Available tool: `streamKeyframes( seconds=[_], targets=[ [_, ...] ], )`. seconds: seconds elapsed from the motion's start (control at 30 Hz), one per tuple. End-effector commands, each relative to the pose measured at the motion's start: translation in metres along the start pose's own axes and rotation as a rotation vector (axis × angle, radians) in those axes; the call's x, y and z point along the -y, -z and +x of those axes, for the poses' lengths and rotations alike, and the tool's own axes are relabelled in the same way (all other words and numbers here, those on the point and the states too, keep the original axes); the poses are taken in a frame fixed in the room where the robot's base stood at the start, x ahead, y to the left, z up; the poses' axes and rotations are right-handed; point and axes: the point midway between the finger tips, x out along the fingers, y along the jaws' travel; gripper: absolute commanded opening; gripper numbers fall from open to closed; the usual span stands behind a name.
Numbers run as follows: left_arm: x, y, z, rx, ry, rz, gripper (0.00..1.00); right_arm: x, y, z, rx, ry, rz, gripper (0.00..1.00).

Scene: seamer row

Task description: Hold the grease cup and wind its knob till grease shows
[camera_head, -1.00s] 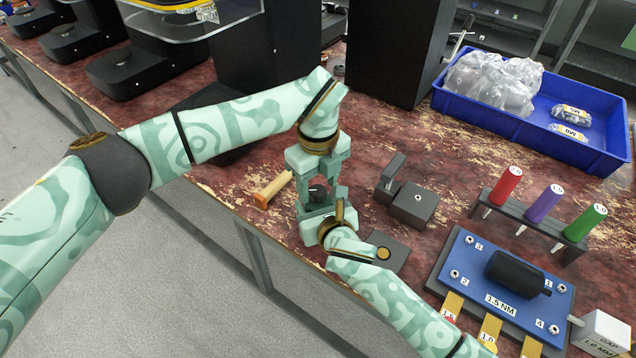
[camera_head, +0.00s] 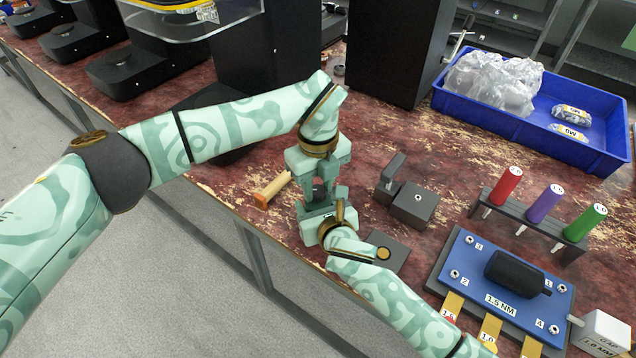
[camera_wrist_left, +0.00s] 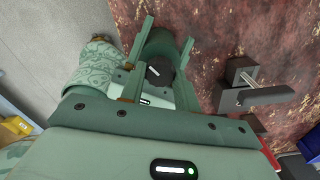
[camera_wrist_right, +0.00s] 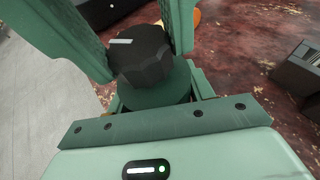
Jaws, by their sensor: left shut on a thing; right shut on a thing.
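The grease cup is a dark green cylinder (camera_wrist_right: 158,92) with a black faceted knob (camera_wrist_right: 140,56) on top that bears a white mark. My left gripper (camera_head: 320,187) reaches down from above and is shut on the knob. The knob also shows in the left wrist view (camera_wrist_left: 158,71). My right gripper (camera_head: 322,208) comes in from the front and is shut on the cup body below the knob. The fingers hide most of the cup in the head view. I cannot make out any grease.
A tan tool with an orange end (camera_head: 272,190) lies left of the grippers. Dark grey blocks (camera_head: 413,206) and a dark plate (camera_head: 388,250) are on the right. Beyond are a screwdriver rack (camera_head: 528,222), a blue fixture board (camera_head: 470,265) and a blue tray (camera_head: 480,117).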

Motion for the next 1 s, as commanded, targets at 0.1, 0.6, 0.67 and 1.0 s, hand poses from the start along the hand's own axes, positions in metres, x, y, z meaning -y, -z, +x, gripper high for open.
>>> streamKeyframes(
  seconds=[0.1,0.6,0.67,1.0],
  targets=[
    [0.0002,-0.0003,-0.0010,0.002,0.001,0.078,0.09,0.0000,0.0004,0.0000,-0.001,0.000,0.000,0.26],
    [-0.0004,0.0000,-0.0007,0.001,0.001,0.487,0.09,0.0001,0.0005,0.0000,-0.001,0.000,0.000,0.26],
    [-0.0003,0.0000,-0.0010,0.001,0.002,0.525,0.09,0.0001,0.0005,0.0000,-0.001,0.000,0.000,0.26],
    [-0.0007,0.0000,-0.0006,0.000,0.002,0.665,0.09,0.0003,0.0006,0.0001,-0.001,0.001,0.000,0.26]
  ],
)
